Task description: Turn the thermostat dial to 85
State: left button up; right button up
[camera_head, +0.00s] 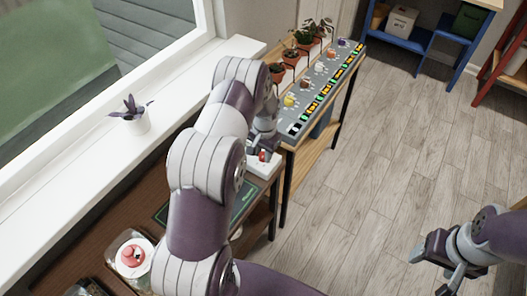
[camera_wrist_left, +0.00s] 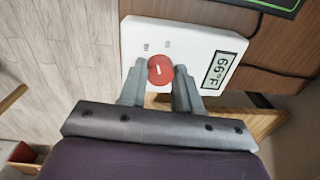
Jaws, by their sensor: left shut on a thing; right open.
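The thermostat is a white box with a red round dial and a small display. In the head view the thermostat (camera_head: 266,164) sits at the right end of the brown table, partly hidden by my left arm. In the left wrist view the thermostat (camera_wrist_left: 195,42) fills the upper middle, with the dial (camera_wrist_left: 160,69) between the fingers of my left gripper (camera_wrist_left: 160,78), which is shut on it. The display (camera_wrist_left: 219,69) appears to read 66°F. My right gripper (camera_head: 438,262) is open and empty over the floor at the lower right.
A grey strip (camera_head: 318,92) with colored knobs and several potted plants (camera_head: 304,38) stands on the shelf beyond the thermostat. A small potted plant (camera_head: 131,118) stands on the white windowsill. The wooden floor (camera_head: 375,150) is clear.

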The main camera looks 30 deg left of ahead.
aim_at(263, 157)
pick_arm(q)
jog(key=m, duration=0.5)
jog(key=shift+s+m, duration=0.1)
jog(key=shift+m, duration=0.2)
dwell(0.4)
jog(key=o, duration=1.1)
jog(key=shift+c, duration=0.2)
notch_tip(263, 157, up, 13)
jog(key=shift+s+d+f+b, duration=0.15)
jog(key=shift+f+b, duration=0.05)
jog(key=shift+b, duration=0.1)
